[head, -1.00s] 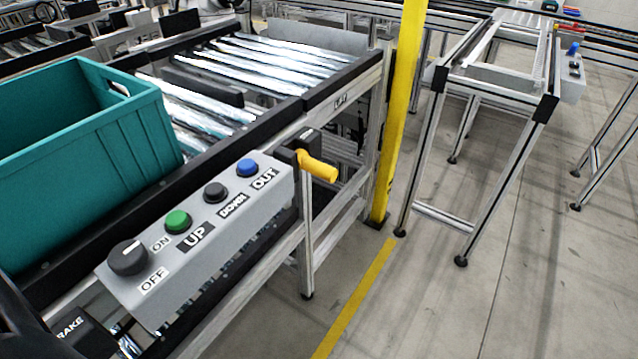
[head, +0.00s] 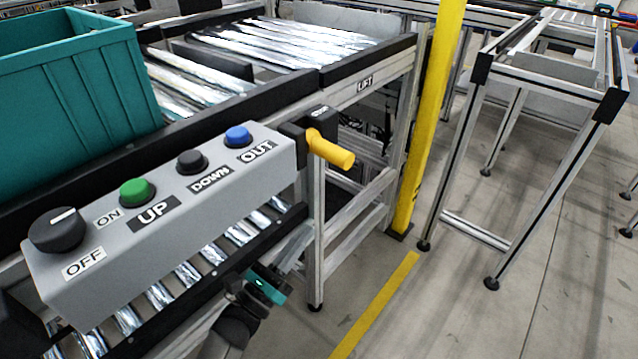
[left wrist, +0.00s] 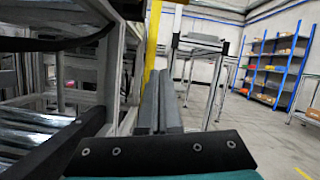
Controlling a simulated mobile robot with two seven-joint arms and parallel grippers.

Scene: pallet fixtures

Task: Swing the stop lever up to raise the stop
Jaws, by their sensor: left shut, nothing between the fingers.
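The stop lever is a yellow handle (head: 331,151) on a black pivot block at the right end of the grey control box (head: 180,215). It points right and slightly down. My left gripper (head: 300,243) is below the control box and below the lever, apart from both. Its teal and black body shows at the bottom middle of the head view. In the left wrist view its two grey fingers (left wrist: 158,102) lie together, shut and empty. The lever cannot be made out in the left wrist view. My right gripper is not in view.
The box carries a black ON/OFF knob (head: 57,229) and green, black and blue buttons. A teal crate (head: 75,85) stands on the roller conveyor behind it. A yellow post (head: 425,120) and an aluminium frame (head: 470,150) stand to the right. The floor between is clear.

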